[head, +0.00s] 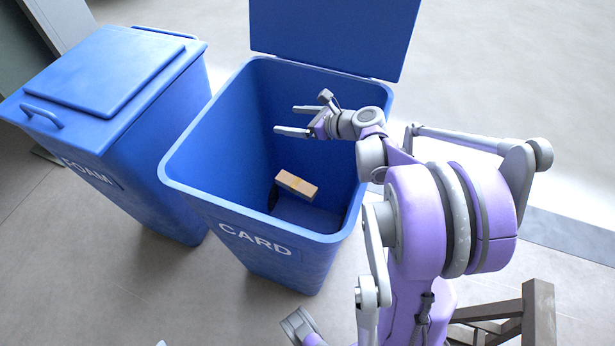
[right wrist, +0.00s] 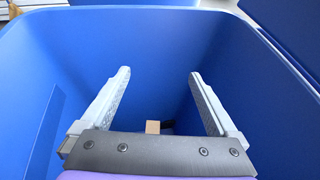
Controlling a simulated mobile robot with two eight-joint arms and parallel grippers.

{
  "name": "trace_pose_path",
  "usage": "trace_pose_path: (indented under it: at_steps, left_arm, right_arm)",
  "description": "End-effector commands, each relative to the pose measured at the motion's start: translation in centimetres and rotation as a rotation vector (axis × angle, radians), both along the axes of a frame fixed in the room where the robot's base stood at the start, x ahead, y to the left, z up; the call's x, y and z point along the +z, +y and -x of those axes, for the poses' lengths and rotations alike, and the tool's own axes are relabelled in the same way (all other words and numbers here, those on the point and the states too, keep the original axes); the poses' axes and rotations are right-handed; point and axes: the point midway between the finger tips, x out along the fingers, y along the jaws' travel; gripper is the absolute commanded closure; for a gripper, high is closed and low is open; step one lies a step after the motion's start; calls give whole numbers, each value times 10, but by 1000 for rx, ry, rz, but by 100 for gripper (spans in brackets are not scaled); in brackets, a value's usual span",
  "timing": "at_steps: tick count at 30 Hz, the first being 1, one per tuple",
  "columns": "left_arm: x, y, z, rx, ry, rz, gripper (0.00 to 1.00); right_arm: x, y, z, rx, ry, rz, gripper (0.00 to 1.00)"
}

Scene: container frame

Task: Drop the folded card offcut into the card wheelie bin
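The card wheelie bin (head: 190,190) is blue, marked CARD, and stands with its lid (head: 335,35) up at the back. The folded card offcut (head: 297,184), a small tan block, is inside the bin, below the rim. It also shows in the right wrist view (right wrist: 153,127), small and low between the fingers. My right gripper (head: 292,120) is over the bin's mouth, its fingers apart with nothing between them, clear of the offcut. The right wrist view (right wrist: 160,95) also shows the fingers wide open. My left gripper cannot be made out in the head view.
A blue bin marked FOAM (head: 120,80) stands to the left with its lid closed. A brown wooden frame (head: 535,315) is at the lower right. Grey floor (head: 500,60) is clear behind and to the right of the card bin.

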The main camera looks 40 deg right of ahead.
Motion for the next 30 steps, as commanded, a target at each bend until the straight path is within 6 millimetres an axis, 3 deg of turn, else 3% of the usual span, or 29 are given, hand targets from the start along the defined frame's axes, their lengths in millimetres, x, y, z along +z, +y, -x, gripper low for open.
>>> trace_pose_path:
  at_steps: [10,22,30]
  left_arm:
    - [1,0,0,0,0,0,50]
    - [12,0,0,0,-4,0,50]
    - [14,0,0,0,-5,0,50]
  right_arm:
    - [4,-3,8,-2,0,0,6]
    - [33,-23,75,-5,0,1,6]
    - [41,-29,95,-1,0,0,6]
